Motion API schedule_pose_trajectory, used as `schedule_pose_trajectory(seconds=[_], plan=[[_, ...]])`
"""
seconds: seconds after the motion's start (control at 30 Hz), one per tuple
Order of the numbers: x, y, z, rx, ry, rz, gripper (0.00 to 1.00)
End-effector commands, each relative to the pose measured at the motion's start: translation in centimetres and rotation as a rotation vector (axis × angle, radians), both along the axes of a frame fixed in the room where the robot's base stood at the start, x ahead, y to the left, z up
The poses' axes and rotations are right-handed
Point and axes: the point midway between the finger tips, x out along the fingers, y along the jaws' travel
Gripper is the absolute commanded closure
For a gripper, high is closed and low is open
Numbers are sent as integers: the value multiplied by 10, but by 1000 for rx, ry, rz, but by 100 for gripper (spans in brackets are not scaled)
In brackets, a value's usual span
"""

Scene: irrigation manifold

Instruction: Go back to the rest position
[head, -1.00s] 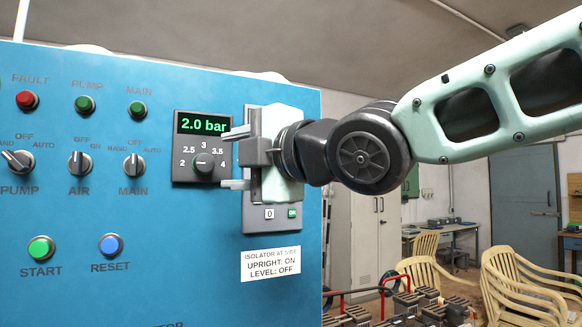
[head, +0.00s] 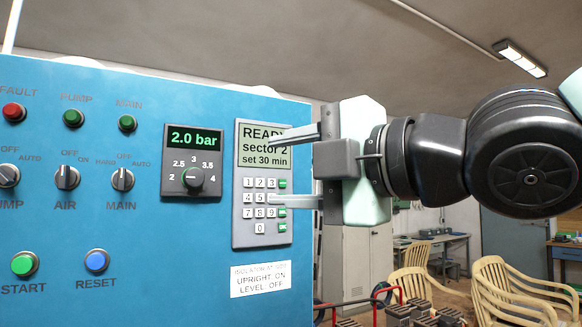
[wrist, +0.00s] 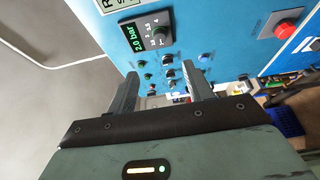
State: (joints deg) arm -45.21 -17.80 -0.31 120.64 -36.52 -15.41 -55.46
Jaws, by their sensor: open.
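My gripper (head: 290,166) is open and empty, its two fingers spread one above the other and pointing left. In the head view the fingers overlap the right part of the keypad unit (head: 241,215) on the blue panel (head: 120,215). The keypad screen reads READY, sector 2, set 30 min, partly covered by the upper finger. In the wrist view the two fingers (wrist: 163,88) stand apart with nothing between them, and the panel (wrist: 215,50) lies beyond them.
The pressure unit (head: 193,133) reads 2.0 bar. Selector knobs, lamps and buttons, among them the green START (head: 24,264), fill the panel's left. A red button (wrist: 286,29) shows in the wrist view. Yellow chairs (head: 505,285) and a grey cabinet (head: 350,260) stand behind.

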Motion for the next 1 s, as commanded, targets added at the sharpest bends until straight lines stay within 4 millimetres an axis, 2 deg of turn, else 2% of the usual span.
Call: schedule_pose_trajectory(seconds=[0.23,0.3,0.37,0.47,0.53,0.6,0.67,0.7,0.8,0.9,1.0], plan=[[1,0,-1,0,5,-2,49],[3,-1,-11,-3,44,-17,49],[8,-3,-29,-8,121,-46,49],[16,-11,-81,-15,339,-139,49],[19,-22,-129,-16,537,-236,49],[15,-38,-179,-18,743,-353,49],[7,-53,-219,-16,913,-462,49],[-1,-64,-245,-15,1024,-542,49],[-29,-94,-304,-11,1285,-757,49],[-65,-122,-348,-6,1503,-975,49],[-97,-145,-375,-4,1659,-1165,49]])
